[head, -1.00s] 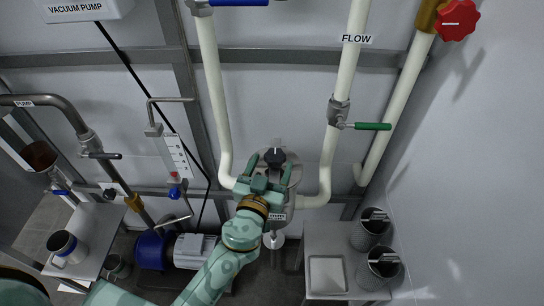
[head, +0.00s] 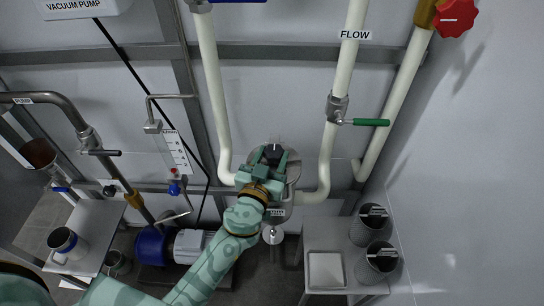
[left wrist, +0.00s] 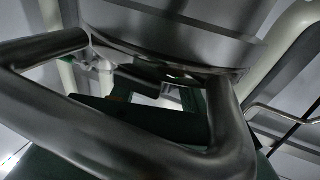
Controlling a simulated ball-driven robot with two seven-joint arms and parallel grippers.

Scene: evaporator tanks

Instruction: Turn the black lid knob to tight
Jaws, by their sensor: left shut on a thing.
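The black lid knob (head: 273,152) stands on the round metal lid of the tank (head: 293,172), in the middle of the head view. My left gripper (head: 274,160) reaches it from below in the picture, with its green fingers closed on the knob's sides. The fingers and wrist hide part of the knob and much of the lid. A small light mark shows just above the knob. The left wrist view shows grey metal tubing and a curved metal edge close up, with a green finger part behind; the knob cannot be made out there. My right gripper is not in view.
Cream pipes (head: 212,100) run beside the tank. The FLOW pipe carries a green-handled valve (head: 367,122), and a red knob (head: 458,18) is at the top right. A side table (head: 340,292) with a tray and metal cylinders stands at the lower right.

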